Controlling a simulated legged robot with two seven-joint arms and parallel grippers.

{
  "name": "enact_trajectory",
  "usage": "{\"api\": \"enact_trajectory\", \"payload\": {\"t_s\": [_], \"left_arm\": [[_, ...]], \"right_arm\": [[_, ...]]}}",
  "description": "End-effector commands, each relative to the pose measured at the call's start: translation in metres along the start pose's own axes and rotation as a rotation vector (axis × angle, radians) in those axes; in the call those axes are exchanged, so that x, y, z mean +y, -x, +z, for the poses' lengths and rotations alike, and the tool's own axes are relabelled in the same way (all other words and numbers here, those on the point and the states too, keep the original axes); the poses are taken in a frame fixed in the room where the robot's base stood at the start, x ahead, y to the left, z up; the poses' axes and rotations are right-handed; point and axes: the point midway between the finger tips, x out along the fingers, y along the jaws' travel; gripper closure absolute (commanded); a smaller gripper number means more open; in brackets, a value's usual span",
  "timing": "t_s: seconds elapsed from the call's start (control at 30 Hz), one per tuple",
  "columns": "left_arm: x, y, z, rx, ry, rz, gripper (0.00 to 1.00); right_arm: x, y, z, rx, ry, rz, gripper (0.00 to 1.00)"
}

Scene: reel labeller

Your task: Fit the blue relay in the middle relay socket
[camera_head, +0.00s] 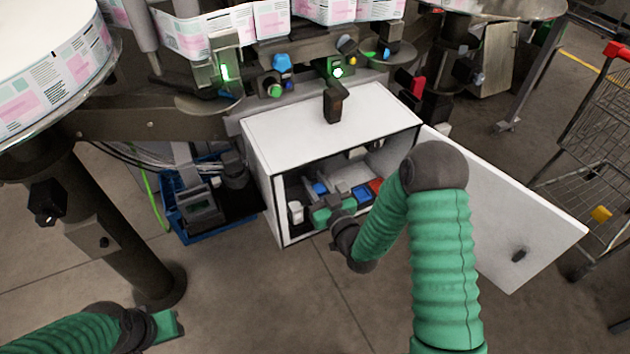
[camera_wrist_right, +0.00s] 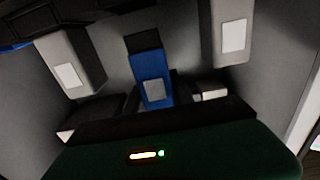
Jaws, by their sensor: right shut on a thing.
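The blue relay (camera_wrist_right: 152,78), with a pale label, is at the centre of the right wrist view, between the dark fingers of my right gripper (camera_wrist_right: 155,100). A dark part adjoins its far end; I cannot tell if this is its base or the middle socket, nor whether it is seated. Grey blocks with white labels stand to its left (camera_wrist_right: 70,62) and right (camera_wrist_right: 230,35). In the head view my right gripper (camera_head: 328,199) reaches into the open white cabinet (camera_head: 300,128), a blue piece (camera_head: 320,188) just beyond it. My left gripper (camera_head: 168,324) is at the lower left, away from the cabinet; its jaws are unclear.
The cabinet door (camera_head: 510,225) hangs open on the right. Other blue (camera_head: 362,193) and red (camera_head: 376,186) pieces lie inside the cabinet, right of my gripper. A blue crate (camera_head: 215,232) stands left of the cabinet. A wire cart (camera_head: 590,160) is at far right.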

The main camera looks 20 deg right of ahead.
Motion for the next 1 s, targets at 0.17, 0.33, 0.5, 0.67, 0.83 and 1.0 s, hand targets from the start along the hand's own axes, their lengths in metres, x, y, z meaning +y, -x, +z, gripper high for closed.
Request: {"api": "enact_trajectory", "payload": {"t_s": [0.17, 0.33, 0.5, 0.67, 0.83, 1.0], "left_arm": [[0.0, 0.0, 0.0, 0.0, 0.0, 0.0, 0.64], [0.0, -0.005, 0.001, 0.0, 0.0, 0.0, 0.64], [0.0, -0.011, 0.002, 0.0, 0.0, 0.0, 0.64], [0.0, -0.016, 0.004, 0.0, 0.0, 0.0, 0.64], [0.0, -0.022, 0.005, 0.0, 0.0, 0.0, 0.64], [0.0, -0.023, 0.005, 0.0, 0.0, 0.0, 0.64]], "right_arm": [[0.0, 0.0, 0.0, 0.0, 0.0, 0.0, 1.0], [0.0, 0.0, 0.005, 0.0, 0.0, 0.001, 1.0], [0.0, 0.0, 0.013, 0.0, 0.0, 0.001, 1.0], [0.001, 0.0, 0.019, 0.0, 0.0, 0.001, 1.0], [0.001, 0.0, 0.025, 0.0, 0.0, 0.001, 1.0], [0.001, 0.0, 0.027, 0.001, 0.0, 0.001, 1.0]]}}
